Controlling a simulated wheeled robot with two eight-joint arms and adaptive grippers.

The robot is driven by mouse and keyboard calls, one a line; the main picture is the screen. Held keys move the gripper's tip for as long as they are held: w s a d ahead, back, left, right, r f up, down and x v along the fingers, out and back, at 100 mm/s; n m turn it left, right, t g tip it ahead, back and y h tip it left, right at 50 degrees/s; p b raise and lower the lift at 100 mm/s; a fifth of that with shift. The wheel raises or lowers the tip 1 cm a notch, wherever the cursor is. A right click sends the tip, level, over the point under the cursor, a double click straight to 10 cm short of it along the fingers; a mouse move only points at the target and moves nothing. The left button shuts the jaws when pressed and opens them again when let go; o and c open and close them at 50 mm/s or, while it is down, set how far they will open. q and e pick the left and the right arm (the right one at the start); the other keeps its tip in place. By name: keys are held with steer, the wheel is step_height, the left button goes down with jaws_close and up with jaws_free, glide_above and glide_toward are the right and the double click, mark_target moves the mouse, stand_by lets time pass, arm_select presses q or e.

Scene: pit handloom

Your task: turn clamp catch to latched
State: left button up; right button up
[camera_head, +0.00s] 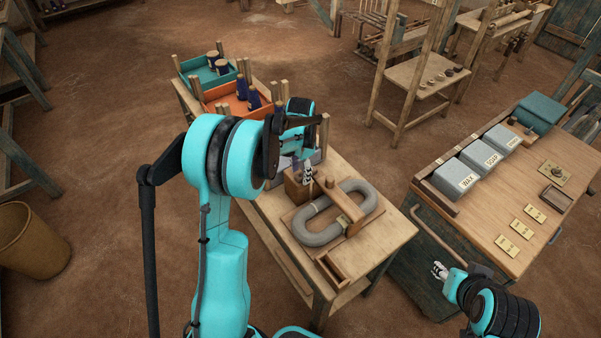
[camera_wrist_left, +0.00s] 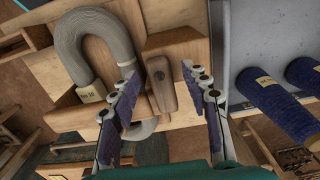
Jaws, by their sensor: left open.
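The wooden clamp has a bar (camera_head: 343,200) lying across a grey oval coil (camera_head: 315,233) on the worktable. In the left wrist view, the clamp's wooden block (camera_wrist_left: 178,45) carries a small brown rounded catch (camera_wrist_left: 161,86). The grey coil (camera_wrist_left: 88,40) shows beside it at the left. My left gripper (camera_head: 308,175) is over the clamp's end block; in the wrist view its open fingers (camera_wrist_left: 158,75) stand on either side of the catch, with gaps visible. The catch cannot be made out in the head view. My right gripper (camera_head: 439,270) is away beside the cabinet.
An orange tray (camera_head: 219,92) and a teal tray (camera_head: 190,66) with dark spools stand at the worktable's far end. A small open wooden box (camera_head: 331,271) lies near its front edge. A cabinet (camera_head: 480,222) with grey lidded boxes stands at the right.

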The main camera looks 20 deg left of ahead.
mark_target(301, 176)
arm_select(q)
step_height(301, 176, up, 11)
steer(key=shift+r, duration=0.2)
stand_by(0.3)
steer(key=s+d+r+n+t+b, duration=0.25)
steer(key=s+d, duration=0.35)
steer(key=s, duration=0.5)
steer(key=s+d+f+n+t+b, duration=0.1)
steer(key=s+d+f+n+t, duration=0.1)
steer(key=s, duration=0.3)
steer(key=s+d+f+n+t, duration=0.1)
steer(key=s+f+t, duration=0.1)
steer(key=s, duration=0.4)
steer(key=shift+s+d+f+n+t+b, duration=0.25)
steer(key=shift+d+f+n+t+b, duration=0.1)
steer(key=shift+f+b, duration=0.1)
arm_select(e)
step_height(301, 176, down, 4)
steer(key=shift+f, duration=0.15)
arm_select(q)
steer(key=shift+c, duration=0.4)
arm_select(e)
steer(key=shift+c, duration=0.3)
